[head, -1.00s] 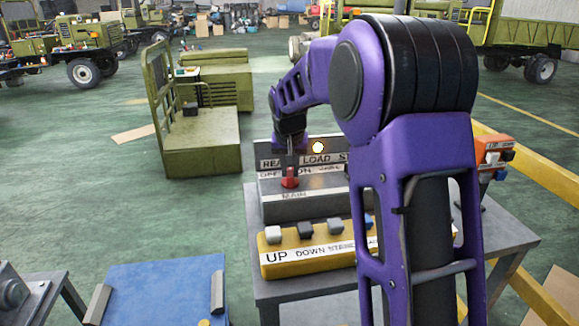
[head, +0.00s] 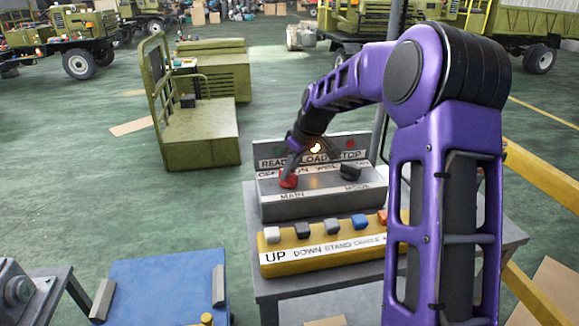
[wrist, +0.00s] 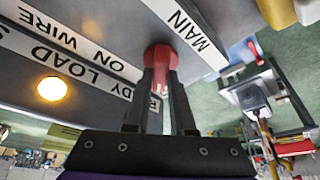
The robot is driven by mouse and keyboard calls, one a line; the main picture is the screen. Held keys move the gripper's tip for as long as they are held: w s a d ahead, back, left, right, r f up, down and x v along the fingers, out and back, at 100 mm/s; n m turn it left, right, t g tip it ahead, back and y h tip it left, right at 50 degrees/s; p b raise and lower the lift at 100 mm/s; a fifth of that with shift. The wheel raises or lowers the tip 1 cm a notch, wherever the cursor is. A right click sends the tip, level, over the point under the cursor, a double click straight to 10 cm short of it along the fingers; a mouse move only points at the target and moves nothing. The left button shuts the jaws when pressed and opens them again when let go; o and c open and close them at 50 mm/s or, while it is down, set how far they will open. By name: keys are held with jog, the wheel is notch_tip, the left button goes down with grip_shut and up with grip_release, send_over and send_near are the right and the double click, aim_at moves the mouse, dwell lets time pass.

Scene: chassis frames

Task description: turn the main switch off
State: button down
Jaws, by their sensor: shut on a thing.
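The main switch (head: 288,182) is a red knob on the sloped face of a grey control box (head: 318,203), above the label "MAIN". My gripper (head: 290,172) comes down to it from the upper right, with the wrist tilted. In the wrist view the two dark fingers (wrist: 160,85) are shut on the red knob (wrist: 161,58), one on each side. An "OFF ON" label strip lies behind the knob, partly hidden by my gripper. I cannot tell exactly which mark the knob points to.
A black mode knob (head: 350,172) sits to the right on the same box. A lit lamp (head: 315,147) is above. A yellow box (head: 325,248) with several coloured switches stands in front on the grey table (head: 515,238). A blue platform (head: 165,285) is at lower left.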

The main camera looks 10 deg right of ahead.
jog(key=shift+n, duration=0.7)
jog(key=shift+y, duration=0.3)
jog(key=c, duration=0.8)
grip_release()
jog(key=shift+o, duration=0.2)
jog(key=p+v, duration=0.1)
jog(key=v, duration=1.6)
jog(key=shift+w+r, duration=0.3)
jog(key=shift+r, duration=0.1)
